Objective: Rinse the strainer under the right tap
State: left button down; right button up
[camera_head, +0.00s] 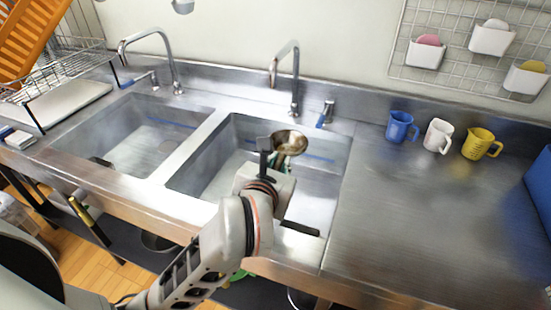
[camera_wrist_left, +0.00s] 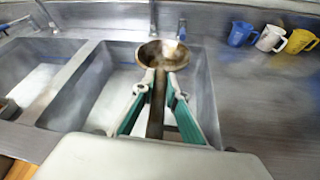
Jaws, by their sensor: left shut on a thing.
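The strainer (camera_head: 290,143) has a round, brownish metal bowl and is held over the right sink basin (camera_head: 325,190). My left gripper (camera_head: 279,162) is shut on its handle; the green-lined fingers (camera_wrist_left: 160,85) clasp it in the left wrist view, with the bowl (camera_wrist_left: 162,53) beyond the fingertips. The right tap (camera_head: 295,78) is a curved chrome spout behind the basin, and the bowl is in front of and below it. No water stream is visible. A lever with a blue handle (camera_head: 325,114) stands right of the tap. My right gripper is not in view.
The left basin (camera_head: 140,135) with its own tap (camera_head: 150,38) is empty apart from a dark item at its front edge. Blue, white and yellow cups (camera_head: 438,136) stand on the right counter. A wire dish rack (camera_head: 60,65) is at left. The front right counter is clear.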

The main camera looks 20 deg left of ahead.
pick_arm(q)
jog(key=shift+w+a+f, duration=0.1)
jog(key=shift+w+a, duration=0.05)
jog(key=shift+a, duration=0.05)
jog(key=w+a+b, duration=0.1)
jog(key=w, duration=0.1)
jog(key=w+a+f+b, duration=0.1)
jog(key=w+a+b, duration=0.1)
jog(key=shift+w+a+f, duration=0.15)
jog(key=shift+w, duration=0.1)
jog(key=w+a+f+b, duration=0.1)
jog(key=w+a+b, duration=0.3)
jog(key=w, duration=0.2)
jog(key=shift+w+a+f, duration=0.15)
jog(key=shift+w+a, duration=0.05)
jog(key=shift+a, duration=0.15)
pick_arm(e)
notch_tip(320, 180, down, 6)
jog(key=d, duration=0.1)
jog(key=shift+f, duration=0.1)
